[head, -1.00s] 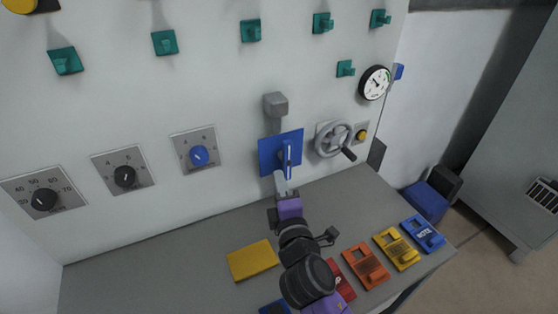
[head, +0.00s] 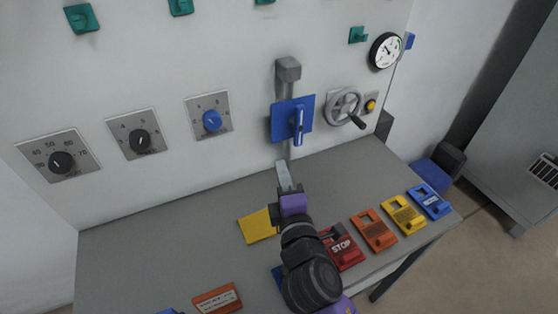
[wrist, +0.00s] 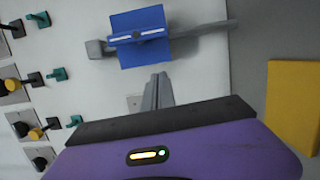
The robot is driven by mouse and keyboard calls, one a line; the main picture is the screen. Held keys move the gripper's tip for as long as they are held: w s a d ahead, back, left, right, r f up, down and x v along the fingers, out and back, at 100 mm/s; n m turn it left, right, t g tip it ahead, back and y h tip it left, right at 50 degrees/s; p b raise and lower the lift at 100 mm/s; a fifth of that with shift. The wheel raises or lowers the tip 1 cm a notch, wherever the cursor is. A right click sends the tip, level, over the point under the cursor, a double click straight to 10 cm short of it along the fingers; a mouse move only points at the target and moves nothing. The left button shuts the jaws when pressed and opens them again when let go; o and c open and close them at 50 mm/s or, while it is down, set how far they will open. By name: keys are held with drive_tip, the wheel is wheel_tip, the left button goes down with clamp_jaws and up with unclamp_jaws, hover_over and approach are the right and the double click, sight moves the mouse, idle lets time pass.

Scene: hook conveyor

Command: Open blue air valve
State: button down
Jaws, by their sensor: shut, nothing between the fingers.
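The blue air valve is a blue square plate (head: 278,125) on a vertical grey pipe on the wall. Its blue lever (head: 298,124) stands upright, roughly in line with the pipe. In the wrist view the plate (wrist: 141,55) and lever (wrist: 138,36) show at the top, the lever lying along the line of the pipe. My gripper (head: 284,168) is shut and empty, just below the plate in the head view and apart from it. The fingers (wrist: 158,82) point toward the plate in the wrist view, with a gap between.
A grey handwheel (head: 343,106) and a gauge (head: 385,50) sit right of the valve. A blue knob (head: 212,121) and black knobs are left. Below is a grey bench (head: 170,235) with a yellow pad (head: 257,227), a red STOP panel (head: 342,249) and other coloured panels.

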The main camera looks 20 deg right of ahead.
drive_tip(key=shift+v, duration=1.65)
drive_tip(key=s+a+m+t+y, duration=0.1)
drive_tip(key=s+a+m+y, duration=0.4)
drive_tip(key=s, duration=0.2)
drive_tip(key=s+d+f+m+g, duration=0.2)
drive_tip(key=s+m, duration=0.3)
drive_tip(key=s, duration=0.8)
drive_tip(key=s+d+f+m+g, duration=0.1)
drive_tip(key=s+d+f+m, duration=0.2)
drive_tip(key=s, duration=1)
drive_tip(key=d+m, duration=0.1)
drive_tip(key=m, duration=0.1)
drive_tip(key=shift+s+m+g+h, duration=0.3)
drive_tip(key=shift+g, duration=0.1)
